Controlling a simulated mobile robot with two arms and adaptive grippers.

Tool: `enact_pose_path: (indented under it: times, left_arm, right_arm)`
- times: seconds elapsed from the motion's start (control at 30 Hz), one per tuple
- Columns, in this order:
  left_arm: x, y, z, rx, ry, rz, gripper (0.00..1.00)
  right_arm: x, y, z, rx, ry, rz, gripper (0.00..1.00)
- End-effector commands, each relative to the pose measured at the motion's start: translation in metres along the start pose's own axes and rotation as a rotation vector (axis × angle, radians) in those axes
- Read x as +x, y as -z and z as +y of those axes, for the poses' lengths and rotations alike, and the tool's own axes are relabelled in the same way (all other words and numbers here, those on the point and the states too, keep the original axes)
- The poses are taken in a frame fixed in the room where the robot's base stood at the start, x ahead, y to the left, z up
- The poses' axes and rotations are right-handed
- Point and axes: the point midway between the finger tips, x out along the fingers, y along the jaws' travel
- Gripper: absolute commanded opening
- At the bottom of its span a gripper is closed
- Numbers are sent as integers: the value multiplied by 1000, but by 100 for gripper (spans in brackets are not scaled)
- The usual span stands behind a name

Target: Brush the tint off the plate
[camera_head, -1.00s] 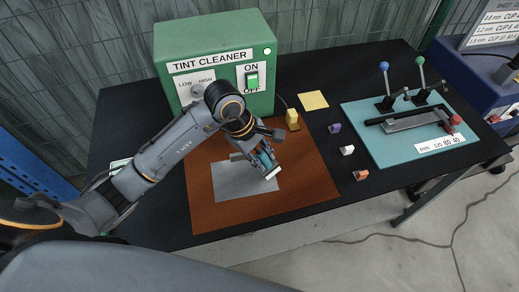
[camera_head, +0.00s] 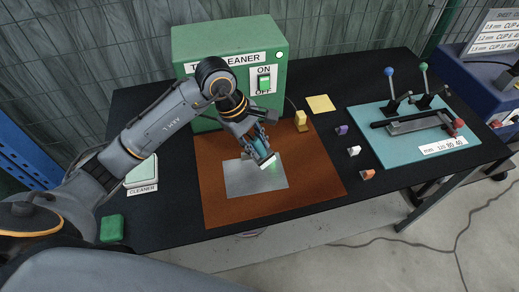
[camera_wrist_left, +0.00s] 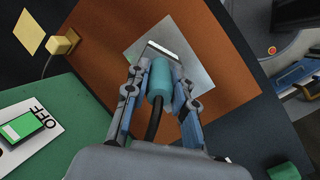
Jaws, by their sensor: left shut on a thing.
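The plate (camera_head: 238,182) is a flat grey metal sheet on a brown mat (camera_head: 310,185). It also shows in the left wrist view (camera_wrist_left: 198,78). No clear tint patch shows on its visible part. My left gripper (camera_head: 259,149) is shut on a brush with a teal handle (camera_wrist_left: 159,80), a pale flat head and a dark cable. The brush head (camera_head: 268,162) is over the plate's back right part, with a green glow beside it. I cannot tell whether it touches. The arm and gripper hide part of the plate's back edge. My right gripper is out of view.
The green tint cleaner box (camera_head: 225,48) stands behind the mat, its ON/OFF switch (camera_head: 264,84) on the front. A yellow block (camera_head: 301,121), small coloured blocks and a teal board (camera_head: 400,150) are to the right. A green block (camera_head: 111,228) is front left.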

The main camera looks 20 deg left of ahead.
Motion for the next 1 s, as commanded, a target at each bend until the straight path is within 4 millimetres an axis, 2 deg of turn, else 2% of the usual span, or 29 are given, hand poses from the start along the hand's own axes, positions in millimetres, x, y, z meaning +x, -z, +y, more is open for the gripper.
enact_pose_path:
  times: [0.1, 0.3, 0.87, 1.0]
  left_arm:
    - [-14, 2, 4, -2, -3, 4, 0]
    - [-24, 2, 6, -4, -3, 3, 0]
    - [-24, 2, 5, 5, 0, 0, 0]
    - [-26, -3, -6, 149, 37, -36, 0]
  right_arm:
    - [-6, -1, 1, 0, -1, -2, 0]
    - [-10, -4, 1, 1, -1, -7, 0]
    - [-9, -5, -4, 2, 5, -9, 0]
    - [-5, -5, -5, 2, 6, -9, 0]
